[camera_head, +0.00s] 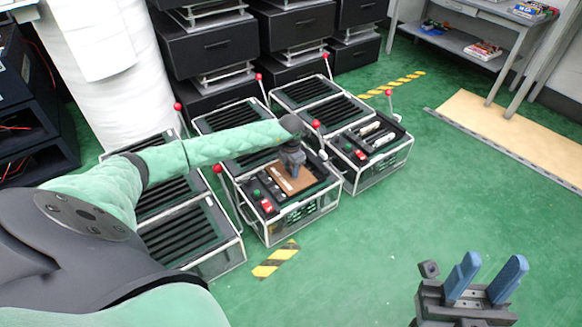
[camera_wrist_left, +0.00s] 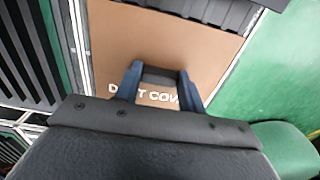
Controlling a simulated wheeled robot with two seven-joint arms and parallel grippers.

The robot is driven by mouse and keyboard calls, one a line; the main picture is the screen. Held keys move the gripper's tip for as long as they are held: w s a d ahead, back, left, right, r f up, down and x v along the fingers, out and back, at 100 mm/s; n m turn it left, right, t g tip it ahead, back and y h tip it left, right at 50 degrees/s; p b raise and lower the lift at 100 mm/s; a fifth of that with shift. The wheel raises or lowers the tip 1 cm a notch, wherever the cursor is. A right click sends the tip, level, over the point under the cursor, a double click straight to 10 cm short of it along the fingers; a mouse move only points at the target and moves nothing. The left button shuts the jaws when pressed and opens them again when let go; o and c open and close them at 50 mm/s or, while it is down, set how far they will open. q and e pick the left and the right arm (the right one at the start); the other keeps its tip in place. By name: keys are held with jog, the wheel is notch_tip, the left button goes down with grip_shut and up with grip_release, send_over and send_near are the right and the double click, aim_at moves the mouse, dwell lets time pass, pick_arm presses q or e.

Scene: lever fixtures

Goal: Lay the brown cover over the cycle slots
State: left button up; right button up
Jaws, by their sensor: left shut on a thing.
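The brown cover (camera_head: 281,184) lies on or just above the top of the middle front box; I cannot tell if it rests flat. In the left wrist view the cover (camera_wrist_left: 125,40) carries white lettering, partly hidden by my gripper, and a dark handle (camera_wrist_left: 163,77). My left gripper (camera_head: 291,174) reaches down over the cover, and its blue fingers (camera_wrist_left: 162,90) are shut on that handle. Any slots beneath the cover are hidden. My right gripper (camera_head: 489,270) is open and empty at the lower right, above the floor.
The middle front box (camera_head: 300,218) has red and green controls on its top. A similar box (camera_head: 376,163) stands to its right, with its slots uncovered. Several red-knobbed levers rise beside the boxes. A shelf table (camera_head: 470,38) stands back right.

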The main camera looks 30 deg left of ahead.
pick_arm(q)
jog(key=o, duration=1.1)
jog(key=shift+r, duration=0.1)
